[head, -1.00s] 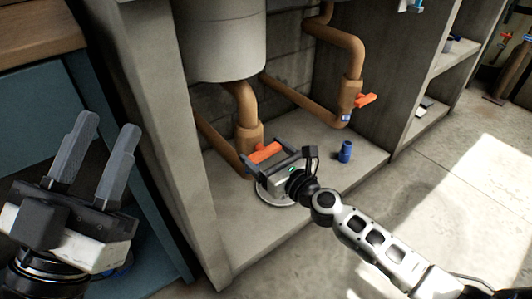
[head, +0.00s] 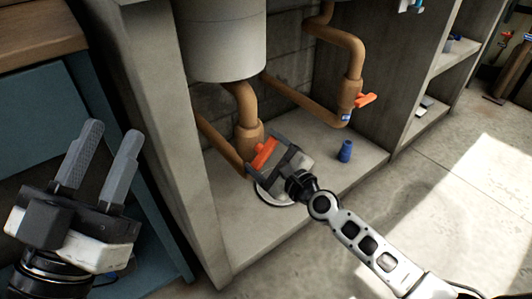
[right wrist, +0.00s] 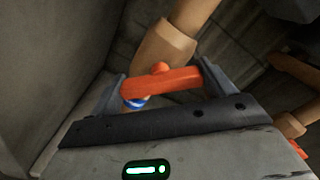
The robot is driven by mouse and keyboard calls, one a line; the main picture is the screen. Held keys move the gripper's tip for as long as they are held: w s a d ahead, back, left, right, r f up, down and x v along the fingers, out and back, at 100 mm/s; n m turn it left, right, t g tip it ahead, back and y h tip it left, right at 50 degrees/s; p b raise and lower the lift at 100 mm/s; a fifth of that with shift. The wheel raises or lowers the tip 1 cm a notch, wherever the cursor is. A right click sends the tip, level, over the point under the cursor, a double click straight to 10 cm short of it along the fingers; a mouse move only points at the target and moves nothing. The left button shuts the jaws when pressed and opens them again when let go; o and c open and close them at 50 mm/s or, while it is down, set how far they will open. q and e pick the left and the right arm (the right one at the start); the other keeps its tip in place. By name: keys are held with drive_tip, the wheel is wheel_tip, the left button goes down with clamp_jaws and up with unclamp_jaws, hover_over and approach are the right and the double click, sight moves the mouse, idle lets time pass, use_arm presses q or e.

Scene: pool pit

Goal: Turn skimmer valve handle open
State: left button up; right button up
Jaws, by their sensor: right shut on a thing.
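An orange valve handle (head: 264,153) sits on the brown pipe under the grey tank, low in the concrete bay. My right gripper (head: 266,156) is shut on this handle, and the handle slants steeply in the head view. In the right wrist view the orange handle (right wrist: 165,82) lies across between the two grey fingers of the right gripper (right wrist: 164,86), with a blue and white band partly hidden beneath it. My left gripper (head: 100,155) is open and empty at the left, away from the pipes. Which valve is labelled skimmer cannot be read.
A second orange handle (head: 365,100) is on the right pipe, with a small blue tag below. A blue cylinder (head: 345,151) stands on the bay floor. A white ring (head: 272,198) lies under my right gripper. Concrete walls bound the bay; the floor at right is open.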

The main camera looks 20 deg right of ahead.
drive_tip(key=n, duration=0.5)
drive_tip(key=shift+n, duration=0.3)
use_arm(q)
drive_tip(key=shift+w+f+n+g+y+p, duration=0.15)
drive_tip(key=shift+f+n+y+p, duration=0.2)
drive_tip(key=shift+f+n+y, duration=0.2)
drive_tip(key=shift+w+f+n+g+y+p, duration=0.15)
drive_tip(key=shift+f+n+y+p, duration=0.15)
drive_tip(key=shift+f+n+y, duration=0.25)
use_arm(e)
drive_tip(key=shift+f+n, duration=0.1)
drive_tip(key=shift+n, duration=1.7)
use_arm(q)
drive_tip(key=shift+r, duration=0.1)
use_arm(e)
drive_tip(key=o, duration=0.9)
drive_tip(key=shift+s+d, duration=0.15)
drive_tip(key=shift+s, duration=0.4)
use_arm(q)
wheel_tip(320, 180, down, 7)
drive_tip(key=s+d+n+g+y+p, duration=0.1)
drive_tip(key=s+n+g+y+p, duration=0.1)
drive_tip(key=n+g+p, duration=0.2)
drive_tip(key=shift+s+n, duration=0.2)
drive_tip(key=shift+n, duration=0.5)
use_arm(e)
drive_tip(key=v, duration=1.5)
use_arm(q)
drive_tip(key=shift+r, duration=0.1)
